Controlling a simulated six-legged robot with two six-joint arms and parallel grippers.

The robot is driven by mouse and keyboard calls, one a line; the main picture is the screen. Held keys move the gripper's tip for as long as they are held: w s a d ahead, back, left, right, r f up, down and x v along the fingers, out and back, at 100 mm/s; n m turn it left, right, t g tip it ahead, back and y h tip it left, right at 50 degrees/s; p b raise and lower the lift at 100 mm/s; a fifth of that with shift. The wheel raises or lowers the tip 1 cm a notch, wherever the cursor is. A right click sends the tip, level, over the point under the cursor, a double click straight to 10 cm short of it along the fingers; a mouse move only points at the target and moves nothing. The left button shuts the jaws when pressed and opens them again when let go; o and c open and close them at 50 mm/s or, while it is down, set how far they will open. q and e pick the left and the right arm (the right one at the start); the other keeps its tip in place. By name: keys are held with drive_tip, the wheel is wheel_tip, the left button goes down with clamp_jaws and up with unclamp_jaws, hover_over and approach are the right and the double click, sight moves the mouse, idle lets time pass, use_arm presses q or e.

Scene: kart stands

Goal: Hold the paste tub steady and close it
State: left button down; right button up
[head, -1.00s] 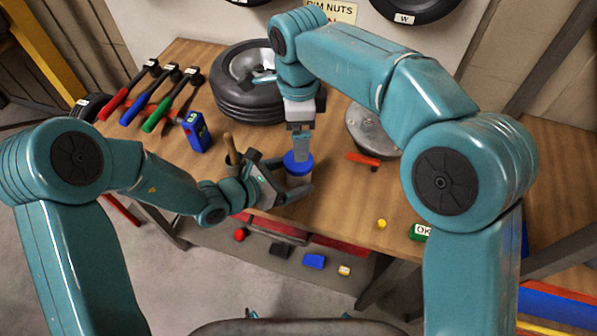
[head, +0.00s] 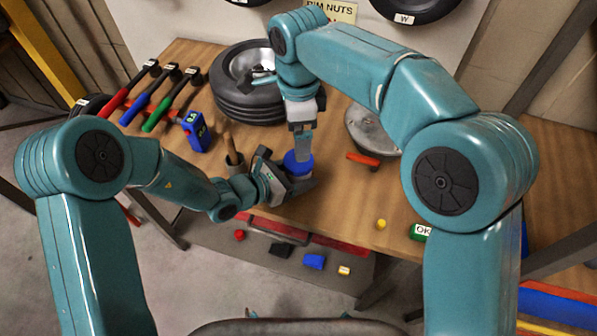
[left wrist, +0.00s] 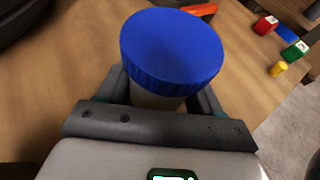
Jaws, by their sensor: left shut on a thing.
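The paste tub (left wrist: 152,98) has a pale body and a wide blue lid (left wrist: 172,45) sitting on top. In the head view the blue lid (head: 297,163) shows near the middle of the bench, while the body is mostly hidden. My left gripper (head: 298,185) is shut around the tub's body from the left, below the lid. Its dark fingers show on both sides of the tub in the left wrist view. My right gripper (head: 303,150) points down over the lid in the head view. Its finger gap is not clear, and it does not show in the left wrist view.
A tyre on a rim (head: 247,85) lies behind the tub. A metal disc (head: 372,130) and an orange-red piece (head: 362,160) are to the right. A cup with a wooden handle (head: 234,163) and a blue box (head: 196,131) stand left.

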drive_tip(key=n, duration=0.6)
drive_tip(key=shift+s+d+n, duration=0.1)
drive_tip(key=shift+d+n, duration=0.05)
drive_tip(key=shift+n, duration=0.15)
drive_tip(key=n, duration=0.5)
drive_tip(key=shift+s+d, duration=0.1)
drive_tip(key=n, duration=1)
drive_tip(key=shift+n, duration=0.4)
drive_tip(key=n, duration=1)
drive_tip(key=shift+n, duration=0.3)
drive_tip(key=n, duration=0.5)
drive_tip(key=shift+a, duration=0.2)
drive_tip(key=n, duration=0.6)
drive_tip(key=shift+w, duration=0.2)
